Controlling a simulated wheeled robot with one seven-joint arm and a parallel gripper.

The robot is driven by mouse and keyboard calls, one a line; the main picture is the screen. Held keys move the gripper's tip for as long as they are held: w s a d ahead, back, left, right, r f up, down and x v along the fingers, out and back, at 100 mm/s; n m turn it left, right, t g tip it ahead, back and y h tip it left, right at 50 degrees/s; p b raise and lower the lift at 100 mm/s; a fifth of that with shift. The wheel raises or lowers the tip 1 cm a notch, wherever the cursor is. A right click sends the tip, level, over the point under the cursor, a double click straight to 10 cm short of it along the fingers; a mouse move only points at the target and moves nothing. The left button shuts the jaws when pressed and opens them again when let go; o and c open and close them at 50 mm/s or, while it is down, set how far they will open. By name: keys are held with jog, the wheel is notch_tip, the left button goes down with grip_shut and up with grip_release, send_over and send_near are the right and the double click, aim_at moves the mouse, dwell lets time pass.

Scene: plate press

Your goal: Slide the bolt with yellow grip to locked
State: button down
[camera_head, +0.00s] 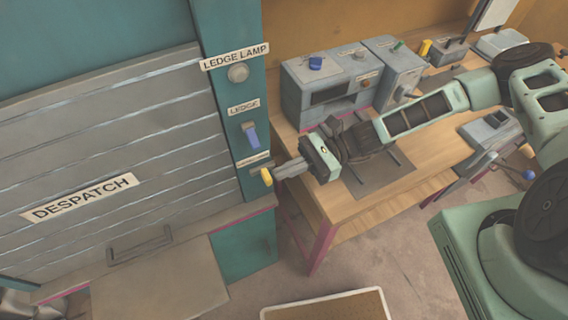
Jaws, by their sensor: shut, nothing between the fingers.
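The bolt with the yellow grip (267,176) is on the teal post beside the shutter, low down, under a small label (254,160). The label's text is too small to read. My gripper (277,174) is shut and empty, with its fingertips at the yellow grip from the right. I cannot tell whether they touch it. The fingers partly cover the bolt's right side, so its slide position is not clear.
Above on the post (212,90) are a blue-handled switch (251,135) and a round lamp (238,73). A grey shutter (100,150) marked DESPATCH is at left, with a ledge (160,290) below. A wooden bench (350,212) with grey machines (328,85) stands right. A tray (330,305) lies on the floor.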

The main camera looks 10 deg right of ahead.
aim_at(268, 179)
jog(key=shift+s+a, duration=0.1)
jog(key=shift+a, duration=0.25)
jog(key=shift+a, duration=0.1)
jog(key=x, duration=0.3)
jog(key=shift+s+a, duration=0.2)
jog(key=shift+a, duration=0.1)
